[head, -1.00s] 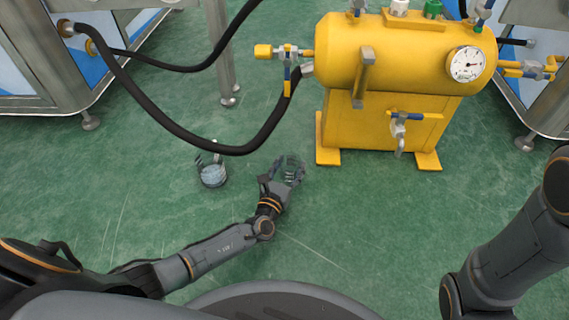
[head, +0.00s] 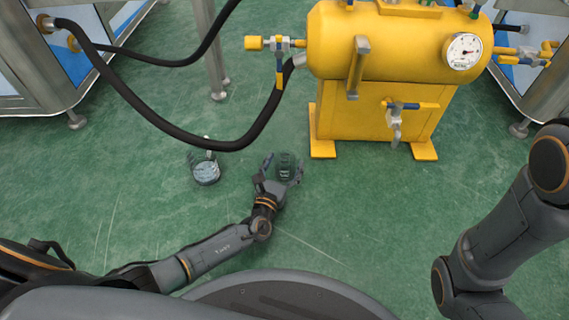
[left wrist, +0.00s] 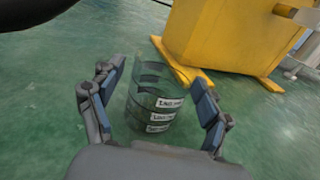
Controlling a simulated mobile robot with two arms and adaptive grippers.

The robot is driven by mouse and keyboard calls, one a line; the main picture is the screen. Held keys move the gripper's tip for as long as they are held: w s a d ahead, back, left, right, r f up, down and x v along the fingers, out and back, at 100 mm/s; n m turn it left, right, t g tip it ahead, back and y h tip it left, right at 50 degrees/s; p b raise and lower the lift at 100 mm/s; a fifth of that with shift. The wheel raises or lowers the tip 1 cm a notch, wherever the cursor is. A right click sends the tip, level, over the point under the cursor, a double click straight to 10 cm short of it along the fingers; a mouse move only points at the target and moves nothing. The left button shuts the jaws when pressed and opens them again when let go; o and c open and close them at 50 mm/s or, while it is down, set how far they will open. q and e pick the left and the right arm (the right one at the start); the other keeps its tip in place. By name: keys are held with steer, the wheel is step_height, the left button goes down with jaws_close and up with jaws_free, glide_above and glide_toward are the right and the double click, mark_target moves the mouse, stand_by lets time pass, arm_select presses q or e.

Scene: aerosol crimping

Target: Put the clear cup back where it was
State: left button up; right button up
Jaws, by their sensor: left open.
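The clear cup (head: 287,168) is see-through with several white labels on its side. In the left wrist view it shows as a clear, greenish cup (left wrist: 155,100) that looks upright over the green floor. My left gripper (head: 284,163) is open, with one finger on each side of the cup. In the left wrist view a gap shows at the left finger; whether the right finger touches the cup is unclear. The cup's base is partly hidden by the gripper. My right arm shows at the right edge, but its gripper is out of view.
Another clear container (head: 206,173) with pale contents and an upright piece stands to the left. A black hose (head: 185,137) hangs in a loop behind it. A yellow tank (head: 385,50) on a yellow stand (head: 350,125) is behind to the right. Green floor (head: 130,210) is free around.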

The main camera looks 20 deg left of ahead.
arm_select(q)
steer(key=s+p, duration=0.2)
steer(key=s, duration=0.3)
steer(key=s+p, duration=0.2)
steer(key=s, duration=0.3)
steer(key=shift+s+a+r+p, duration=0.2)
steer(key=shift+s+p, duration=0.2)
steer(key=shift+s+f, duration=0.1)
steer(key=shift+s, duration=0.5)
